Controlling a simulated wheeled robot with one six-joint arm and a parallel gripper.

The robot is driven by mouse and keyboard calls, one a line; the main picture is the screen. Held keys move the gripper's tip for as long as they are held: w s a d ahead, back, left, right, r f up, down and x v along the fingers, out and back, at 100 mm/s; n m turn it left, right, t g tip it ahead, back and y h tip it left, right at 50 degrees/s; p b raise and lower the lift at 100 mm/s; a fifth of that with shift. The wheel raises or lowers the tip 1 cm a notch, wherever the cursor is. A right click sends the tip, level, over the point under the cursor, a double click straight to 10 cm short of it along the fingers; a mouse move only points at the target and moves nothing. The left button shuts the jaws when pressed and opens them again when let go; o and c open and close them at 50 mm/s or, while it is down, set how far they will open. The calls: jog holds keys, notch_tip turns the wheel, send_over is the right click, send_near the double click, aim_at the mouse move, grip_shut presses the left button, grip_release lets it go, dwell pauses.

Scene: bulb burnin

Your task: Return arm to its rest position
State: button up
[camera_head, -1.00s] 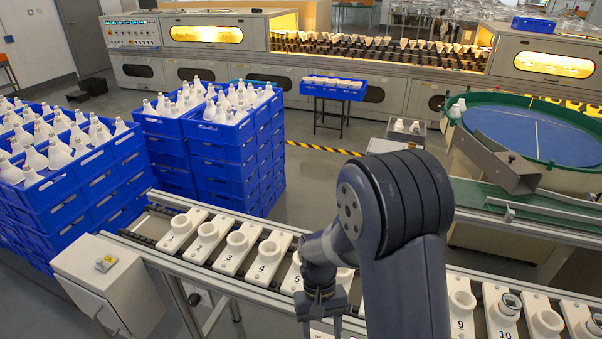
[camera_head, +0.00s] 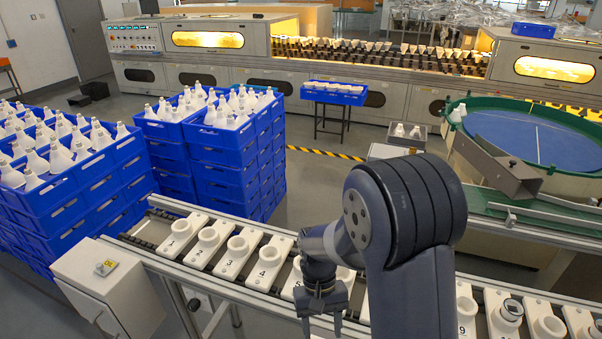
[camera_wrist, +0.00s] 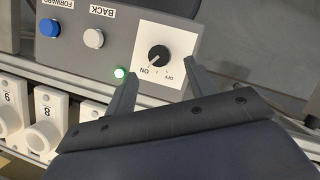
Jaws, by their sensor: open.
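My gripper (camera_head: 322,325) hangs at the near edge of the conveyor in the head view, with my arm rising to its right. In the wrist view my gripper (camera_wrist: 158,92) is open, its two fingers apart with nothing between them. Beyond the fingertips is a grey control box (camera_wrist: 100,62) with a black rotary knob (camera_wrist: 158,58) on a white plate marked ON and OFF. A lit green lamp (camera_wrist: 120,73), a white BACK button (camera_wrist: 93,38) and a blue FORWARD button (camera_wrist: 49,27) are on the same box. The fingers appear apart from the knob.
Numbered white sockets (camera_head: 226,257) line the conveyor (camera_head: 150,232). Stacked blue crates (camera_head: 225,170) of white bulbs stand at left. A grey switch box (camera_head: 105,270) is at front left. A round blue-topped table (camera_head: 520,135) with a green rim stands at right. Open floor (camera_head: 315,185) lies behind the conveyor.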

jog(key=v, duration=0.6)
jog(key=x, duration=1.1)
jog(key=shift+w+r+n+h+p, duration=0.1)
jog(key=shift+r+n+h+p, duration=0.2)
jog(key=shift+n, duration=0.4)
jog(key=n, duration=0.2)
jog(key=n+t+h, duration=0.1)
jog(key=n, duration=0.1)
jog(key=shift+a+h+p, duration=0.2)
jog(key=shift+h+p, duration=0.1)
jog(key=shift+p, duration=0.05)
jog(key=n, duration=0.1)
jog(key=n+t, duration=0.1)
jog(key=n, duration=0.1)
jog(key=n+h+p, duration=0.1)
jog(key=n, duration=0.1)
jog(key=shift+s+a+t, duration=0.15)
jog(key=shift+s+t, duration=0.15)
jog(key=n+t, duration=0.1)
jog(key=n, duration=0.2)
jog(key=shift+s, duration=0.1)
jog(key=v, duration=0.9)
jog(key=shift+a+r+n+h, duration=0.3)
jog(key=shift+a, duration=0.1)
